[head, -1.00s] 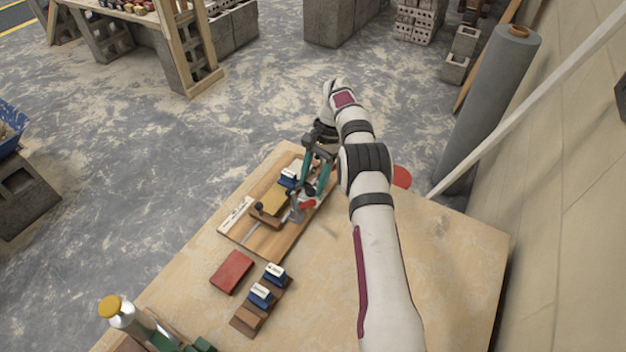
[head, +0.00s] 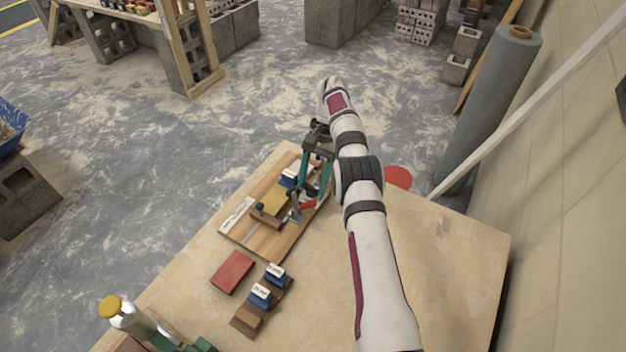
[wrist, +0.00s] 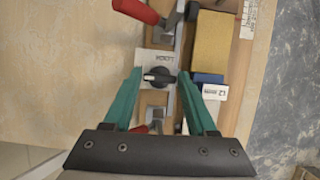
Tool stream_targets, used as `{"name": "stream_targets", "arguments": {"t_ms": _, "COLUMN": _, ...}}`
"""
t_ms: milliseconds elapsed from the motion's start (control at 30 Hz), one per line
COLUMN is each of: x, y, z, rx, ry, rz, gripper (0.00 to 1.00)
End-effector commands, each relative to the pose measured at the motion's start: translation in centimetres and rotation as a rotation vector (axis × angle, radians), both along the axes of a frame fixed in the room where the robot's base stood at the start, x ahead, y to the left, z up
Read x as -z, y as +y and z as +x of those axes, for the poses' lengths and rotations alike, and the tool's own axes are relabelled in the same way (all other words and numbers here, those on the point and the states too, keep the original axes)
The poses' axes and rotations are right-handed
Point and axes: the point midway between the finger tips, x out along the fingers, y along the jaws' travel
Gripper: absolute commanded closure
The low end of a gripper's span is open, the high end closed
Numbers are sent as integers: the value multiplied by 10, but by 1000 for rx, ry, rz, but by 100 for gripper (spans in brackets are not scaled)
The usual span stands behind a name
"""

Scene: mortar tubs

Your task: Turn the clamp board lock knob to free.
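The clamp board (head: 262,243) is a wooden board lying on the table. Its lock knob (wrist: 159,77) is black with a pale pointer bar lying crosswise in the wrist view. It sits on a pale plate (wrist: 161,58) with dark lettering that seems to read LOCK. My gripper (wrist: 160,73) is open, with one teal finger on each side of the knob and a visible gap on both sides. In the head view my gripper (head: 314,184) is over the board's far right part, and the knob cannot be made out there.
Red-handled clamps (wrist: 135,11) flank the knob. A yellow block (wrist: 212,42) and a blue labelled block (wrist: 207,80) are close on its right. A red block (head: 232,271) and a wooden holder with blue blocks (head: 262,296) lie nearer. The table's right side is clear.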

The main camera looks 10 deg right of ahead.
Motion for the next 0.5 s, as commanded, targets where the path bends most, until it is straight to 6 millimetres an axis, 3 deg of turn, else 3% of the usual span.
{"name": "stream_targets", "arguments": {"t_ms": 33, "x": 0, "y": 0, "z": 0, "rx": 0, "ry": 0, "rz": 0, "gripper": 31}}
{"name": "stream_targets", "arguments": {"t_ms": 100, "x": 0, "y": 0, "z": 0, "rx": 0, "ry": 0, "rz": 0, "gripper": 19}}
{"name": "stream_targets", "arguments": {"t_ms": 133, "x": 0, "y": 0, "z": 0, "rx": 0, "ry": 0, "rz": 0, "gripper": 18}}
{"name": "stream_targets", "arguments": {"t_ms": 367, "x": 0, "y": 0, "z": 0, "rx": 1, "ry": -1, "rz": 0, "gripper": 18}}
{"name": "stream_targets", "arguments": {"t_ms": 500, "x": -12, "y": 0, "z": 1, "rx": 2, "ry": -4, "rz": 0, "gripper": 18}}
